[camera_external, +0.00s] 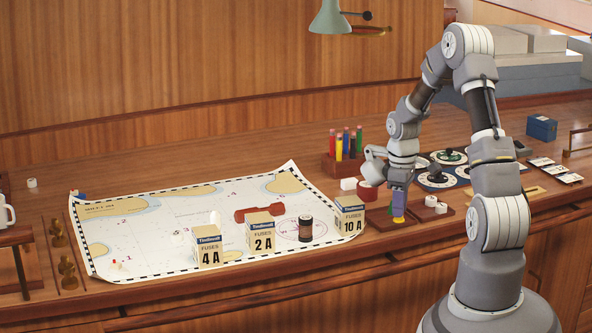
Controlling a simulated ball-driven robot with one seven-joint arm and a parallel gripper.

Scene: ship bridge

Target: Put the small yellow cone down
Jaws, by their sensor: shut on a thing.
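The small yellow cone (398,219) shows as a small yellow patch just below my gripper (399,207), at the front right of the desk. My gripper points down and is shut on it. The cone is over a low brown wooden tray (378,221); whether it touches the tray I cannot tell. The fingers hide most of the cone.
A 10 A fuse box (350,217) stands just left of the tray. White rolls (431,201) sit to its right. A red roll (368,191) and a pencil rack (342,166) are behind. A chart (150,245) with more fuse boxes covers the left.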

